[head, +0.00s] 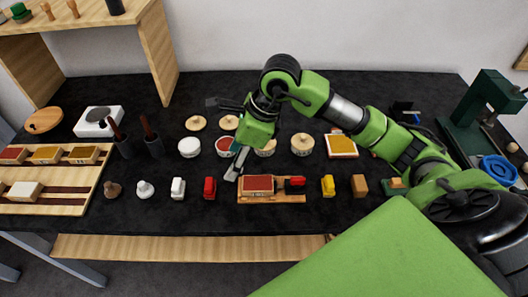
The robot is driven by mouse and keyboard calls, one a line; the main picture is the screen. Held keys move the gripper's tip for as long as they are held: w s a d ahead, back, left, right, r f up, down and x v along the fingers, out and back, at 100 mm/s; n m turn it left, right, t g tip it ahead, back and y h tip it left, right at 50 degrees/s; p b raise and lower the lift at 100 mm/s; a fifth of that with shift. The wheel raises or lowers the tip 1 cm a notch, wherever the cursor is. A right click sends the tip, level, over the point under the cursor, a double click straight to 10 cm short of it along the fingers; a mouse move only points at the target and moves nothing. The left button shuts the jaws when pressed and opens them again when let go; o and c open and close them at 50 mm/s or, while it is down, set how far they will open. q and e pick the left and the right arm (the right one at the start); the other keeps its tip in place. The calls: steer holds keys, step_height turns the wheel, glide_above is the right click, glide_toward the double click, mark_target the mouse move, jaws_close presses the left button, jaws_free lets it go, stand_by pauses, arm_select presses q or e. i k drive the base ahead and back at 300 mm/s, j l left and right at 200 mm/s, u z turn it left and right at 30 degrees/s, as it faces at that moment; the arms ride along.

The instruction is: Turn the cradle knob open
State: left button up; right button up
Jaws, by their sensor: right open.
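A small wooden cradle (290,198) lies near the front middle of the dark table and bears a dark red block (258,184). A black and red part, which looks like the cradle knob (296,184), sits at the cradle's right end. Its turned position is too small to tell. My right gripper (222,140) is open and empty, with its fingers spread to the left. Its lower finger hangs just left of and behind the cradle, apart from the knob. My left gripper is not in view.
A green machine (480,120) stands at the right.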

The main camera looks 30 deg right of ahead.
mark_target(296, 183)
steer(key=z, duration=1)
